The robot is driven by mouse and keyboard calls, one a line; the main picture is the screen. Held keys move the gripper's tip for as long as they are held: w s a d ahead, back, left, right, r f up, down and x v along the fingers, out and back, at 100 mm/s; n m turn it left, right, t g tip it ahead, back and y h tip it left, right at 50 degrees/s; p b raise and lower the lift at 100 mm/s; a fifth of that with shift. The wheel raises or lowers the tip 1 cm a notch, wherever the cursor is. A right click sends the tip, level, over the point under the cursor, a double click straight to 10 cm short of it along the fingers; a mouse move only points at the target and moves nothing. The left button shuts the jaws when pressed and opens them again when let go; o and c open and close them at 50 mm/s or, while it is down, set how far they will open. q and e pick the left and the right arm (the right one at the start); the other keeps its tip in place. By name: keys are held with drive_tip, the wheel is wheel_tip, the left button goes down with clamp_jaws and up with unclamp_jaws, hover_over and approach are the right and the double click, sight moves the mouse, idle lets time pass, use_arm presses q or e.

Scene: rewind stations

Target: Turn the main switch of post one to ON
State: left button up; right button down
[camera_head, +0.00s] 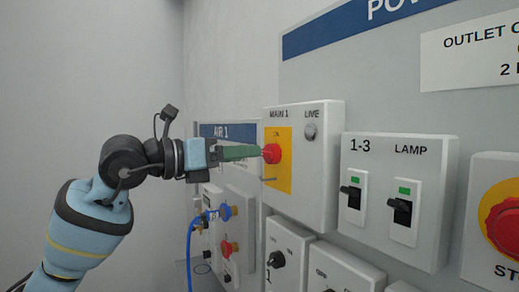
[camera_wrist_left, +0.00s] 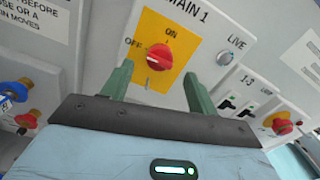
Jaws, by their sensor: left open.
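The main switch is a red rotary knob (camera_head: 272,153) on a yellow plate (camera_head: 285,172) on the box marked MAIN 1 (camera_head: 315,160). In the left wrist view the red knob (camera_wrist_left: 159,57) shows between ON above and OFF to its left; I cannot tell surely which mark it points to. My left gripper (camera_head: 258,152) comes in from the left with its green fingers close in front of the knob. In the left wrist view the left gripper (camera_wrist_left: 157,82) is open, one finger low on each side of the knob, not closed on it. My right gripper is not in view.
A grey LIVE lamp (camera_head: 310,131) is right of the knob. The 1-3 and LAMP switch box (camera_head: 395,195) and a red stop button (camera_head: 505,225) are further right. The AIR 1 panel (camera_head: 228,133) with a blue hose (camera_head: 190,245) is behind and below my arm.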

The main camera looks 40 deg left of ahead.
sight(264, 152)
use_arm(q)
drive_tip(key=x, duration=0.2)
drive_tip(key=p+x, duration=0.1)
drive_tip(key=shift+w+d+r, duration=0.2)
drive_tip(key=shift+w, duration=0.15)
drive_tip(key=shift+w+d+f, duration=0.15)
drive_tip(key=shift+w+d, duration=0.1)
drive_tip(key=shift+w, duration=0.4)
drive_tip(key=shift+c, duration=0.5)
drive_tip(key=c, duration=0.8)
